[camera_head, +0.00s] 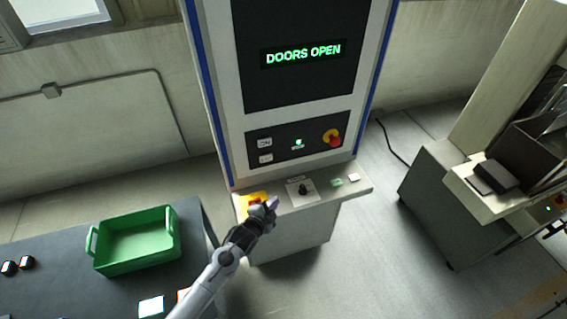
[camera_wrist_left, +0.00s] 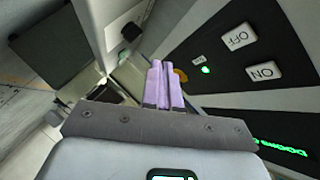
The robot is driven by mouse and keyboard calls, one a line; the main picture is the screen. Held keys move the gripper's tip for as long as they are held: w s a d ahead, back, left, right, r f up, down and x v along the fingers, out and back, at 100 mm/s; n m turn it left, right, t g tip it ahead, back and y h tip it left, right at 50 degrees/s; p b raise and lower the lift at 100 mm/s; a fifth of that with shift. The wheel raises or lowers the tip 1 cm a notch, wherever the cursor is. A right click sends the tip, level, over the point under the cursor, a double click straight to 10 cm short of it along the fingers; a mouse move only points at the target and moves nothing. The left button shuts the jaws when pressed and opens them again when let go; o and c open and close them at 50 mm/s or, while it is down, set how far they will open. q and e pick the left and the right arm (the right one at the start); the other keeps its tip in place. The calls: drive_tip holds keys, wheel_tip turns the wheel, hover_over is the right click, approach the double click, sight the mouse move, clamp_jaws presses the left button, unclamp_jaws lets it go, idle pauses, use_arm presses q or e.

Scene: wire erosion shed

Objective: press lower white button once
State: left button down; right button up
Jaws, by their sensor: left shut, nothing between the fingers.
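The tall machine's dark panel has two white buttons at its left. The upper one (camera_head: 265,143) reads ON in the left wrist view (camera_wrist_left: 264,72). The lower white button (camera_head: 266,158) reads OFF in the left wrist view (camera_wrist_left: 238,37), where the panel appears upside down. My left gripper (camera_head: 273,202) is in front of the machine, over the left part of its shelf and below the buttons in the head view. Its lilac fingers (camera_wrist_left: 165,82) are closed together and empty, apart from both buttons. My right gripper is not in view.
The panel also has a small green lamp (camera_head: 298,142) and a red knob on yellow (camera_head: 334,139). The screen (camera_head: 303,53) reads DOORS OPEN. The shelf (camera_head: 322,196) carries a black knob (camera_head: 303,188). A green crate (camera_head: 138,240) sits on the dark table at left.

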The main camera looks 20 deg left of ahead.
sight(266, 158)
use_arm(q)
drive_tip(key=w+r+t, duration=0.1)
drive_tip(key=w+r, duration=0.2)
drive_tip(key=r, duration=0.2)
drive_tip(key=shift+w+a+r, duration=0.15)
drive_tip(key=shift+w+a, duration=0.05)
drive_tip(key=shift+w, duration=0.1)
drive_tip(key=shift+b, duration=0.35)
drive_tip(key=w+a+b, duration=0.5)
drive_tip(key=w+b, duration=0.1)
drive_tip(key=w, duration=0.1)
drive_tip(key=shift+w, duration=0.1)
drive_tip(key=shift+a+b, duration=0.1)
drive_tip(key=shift+b, duration=0.2)
idle(1.7)
drive_tip(key=shift+w+a, duration=0.2)
drive_tip(key=shift+w, duration=0.15)
